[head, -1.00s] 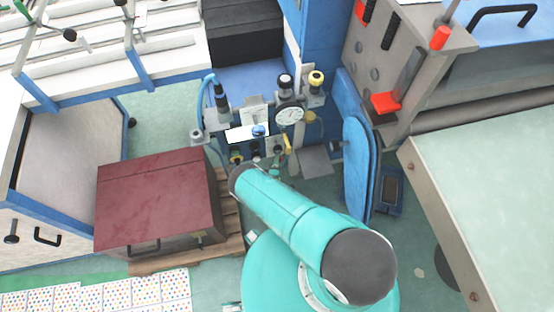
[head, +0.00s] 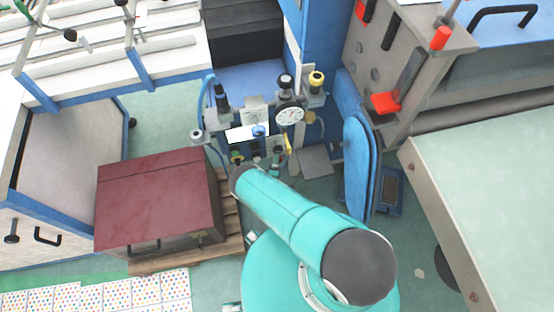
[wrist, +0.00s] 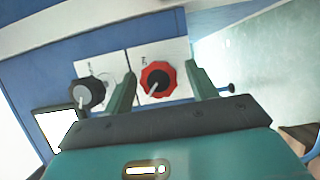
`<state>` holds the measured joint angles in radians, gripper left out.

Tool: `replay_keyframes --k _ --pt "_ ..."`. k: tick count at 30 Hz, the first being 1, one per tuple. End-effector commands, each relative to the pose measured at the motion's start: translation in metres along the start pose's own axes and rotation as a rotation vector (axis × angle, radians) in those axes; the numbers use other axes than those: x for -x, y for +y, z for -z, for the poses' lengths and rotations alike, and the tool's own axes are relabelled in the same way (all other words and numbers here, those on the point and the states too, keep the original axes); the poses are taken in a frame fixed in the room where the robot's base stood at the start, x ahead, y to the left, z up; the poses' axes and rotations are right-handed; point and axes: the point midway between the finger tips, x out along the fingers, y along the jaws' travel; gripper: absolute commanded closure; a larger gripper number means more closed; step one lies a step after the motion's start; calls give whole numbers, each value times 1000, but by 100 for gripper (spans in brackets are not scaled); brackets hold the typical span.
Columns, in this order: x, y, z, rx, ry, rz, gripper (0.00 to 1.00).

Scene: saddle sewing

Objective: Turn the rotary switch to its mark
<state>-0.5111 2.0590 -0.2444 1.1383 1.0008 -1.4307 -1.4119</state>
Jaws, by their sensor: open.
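A red rotary switch (wrist: 158,80) with a dark centre and a pale pointer sits on a white plate (wrist: 178,52) in the wrist view. A dark grey rotary switch (wrist: 88,93) with a light pointer sits on a second plate to its left. My gripper (wrist: 160,82) is open, with one teal finger on each side of the red switch in the picture. I cannot tell whether the fingers touch it. The left finger stands between the two switches. Small marks show on the plates but are too blurred to read. In the head view my arm hides the switches and my gripper.
A machine with a round gauge (head: 290,116) and several valves stands beyond my arm. A dark red box (head: 157,198) on a wooden pallet (head: 229,214) is at left. A blue oval panel (head: 357,166) stands at right.

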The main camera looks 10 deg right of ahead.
Motion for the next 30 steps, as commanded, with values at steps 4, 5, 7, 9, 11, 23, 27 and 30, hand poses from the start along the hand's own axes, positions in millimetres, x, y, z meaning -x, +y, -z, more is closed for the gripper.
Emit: replay_keyframes --k 4,5,7,9,11,23,27,30 --pt "17 0 0 1 1 2 43" --pt "23 0 0 2 1 3 43" --pt "37 0 1 2 1 2 43" --pt "53 0 0 2 2 2 43" --pt "67 -1 1 2 2 3 43" --pt "132 0 0 1 1 0 43" --pt "136 0 0 0 1 -1 43" --pt "136 0 0 0 1 -1 43"
